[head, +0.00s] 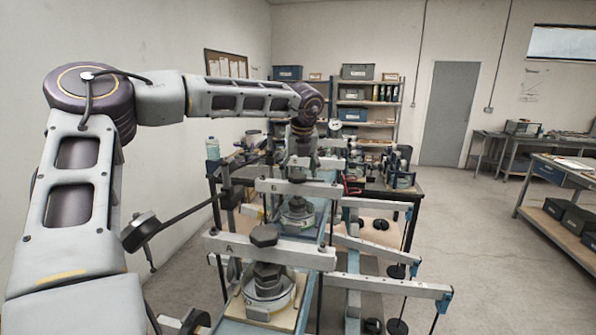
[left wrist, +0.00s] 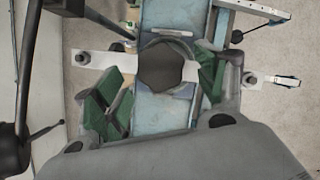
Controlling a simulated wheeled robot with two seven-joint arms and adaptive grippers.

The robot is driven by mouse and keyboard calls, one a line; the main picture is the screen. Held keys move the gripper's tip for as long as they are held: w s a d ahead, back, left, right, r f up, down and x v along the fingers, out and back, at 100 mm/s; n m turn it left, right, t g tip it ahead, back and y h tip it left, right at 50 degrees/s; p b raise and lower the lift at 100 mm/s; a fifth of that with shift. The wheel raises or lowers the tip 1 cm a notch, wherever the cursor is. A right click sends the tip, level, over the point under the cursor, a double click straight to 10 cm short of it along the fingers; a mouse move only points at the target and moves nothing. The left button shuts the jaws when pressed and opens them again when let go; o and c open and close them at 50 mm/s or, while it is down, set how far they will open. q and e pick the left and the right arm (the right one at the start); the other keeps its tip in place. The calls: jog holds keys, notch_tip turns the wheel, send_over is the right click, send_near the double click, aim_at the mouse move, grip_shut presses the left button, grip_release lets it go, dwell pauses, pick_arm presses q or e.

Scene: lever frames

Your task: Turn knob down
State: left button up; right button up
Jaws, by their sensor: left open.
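A black hexagonal knob (left wrist: 167,66) shows from above in the left wrist view, in the middle of a pale crossbar (left wrist: 95,60). My left gripper (left wrist: 158,88) is open, with its green-padded fingers spread on either side of the knob; I cannot tell whether they touch it. In the head view my left arm reaches forward and its gripper (head: 303,150) points down, apparently over the frame marked B (head: 270,186); that knob is mostly hidden there. The nearer frame marked A (head: 228,250) has a dark hexagonal knob (head: 265,236) standing clear. My right gripper is not in view.
Long lever arms (head: 390,280) with hanging weights stick out to the right of the frames. More apparatus stands on the bench behind, near a shelf (head: 365,103) with bins. A side table (head: 565,170) stands at right; the floor between is clear.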

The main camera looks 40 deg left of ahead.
pick_arm(q)
jog(key=shift+x, duration=0.85)
jog(key=shift+c, duration=0.5)
jog(key=c, duration=0.9)
